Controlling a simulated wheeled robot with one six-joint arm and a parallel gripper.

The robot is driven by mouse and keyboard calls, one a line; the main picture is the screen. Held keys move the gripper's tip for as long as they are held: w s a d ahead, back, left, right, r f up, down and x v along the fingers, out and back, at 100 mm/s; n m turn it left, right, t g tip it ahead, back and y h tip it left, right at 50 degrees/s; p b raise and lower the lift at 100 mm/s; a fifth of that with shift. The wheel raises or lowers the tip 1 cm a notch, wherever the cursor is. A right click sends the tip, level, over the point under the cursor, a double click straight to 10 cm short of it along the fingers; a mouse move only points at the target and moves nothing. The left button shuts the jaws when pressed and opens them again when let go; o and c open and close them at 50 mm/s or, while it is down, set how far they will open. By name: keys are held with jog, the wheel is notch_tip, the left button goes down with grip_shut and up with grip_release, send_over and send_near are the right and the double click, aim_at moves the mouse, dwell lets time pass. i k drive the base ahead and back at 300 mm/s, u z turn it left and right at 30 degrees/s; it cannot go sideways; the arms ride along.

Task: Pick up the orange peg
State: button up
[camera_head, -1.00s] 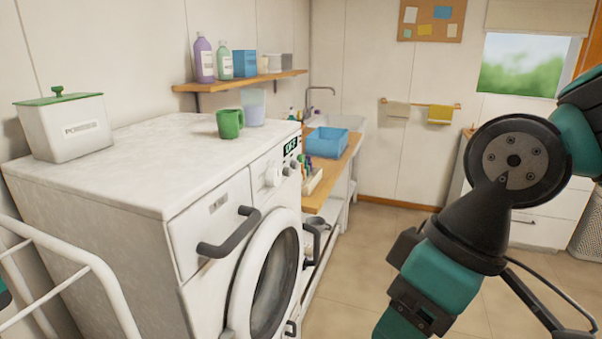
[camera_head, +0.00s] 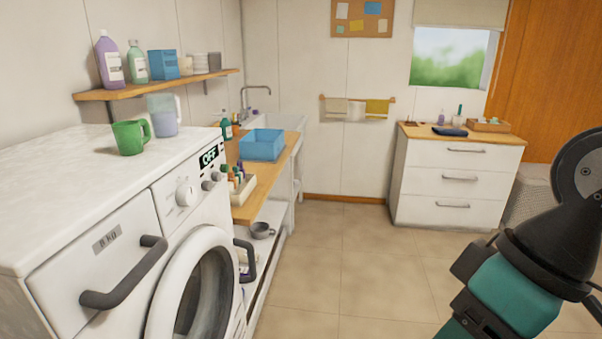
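I cannot make out an orange peg for certain. A small pale holder (camera_head: 243,196) with several small coloured items stands on the wooden counter beside the washing machine; these items are too small to identify. My arm shows at the lower right, teal and black, but its gripper end is outside the picture.
The white washing machine (camera_head: 75,160) fills the left, with a green mug (camera_head: 128,138) and a jug (camera_head: 163,118) on top. A blue bin (camera_head: 262,144) sits on the counter (camera_head: 258,184). A white drawer unit (camera_head: 450,185) stands at the back right. The tiled floor (camera_head: 350,265) between is clear.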

aim_at(231, 178)
jog(key=z, duration=0.35)
jog(key=i, duration=3.75)
jog(key=u, duration=4.15)
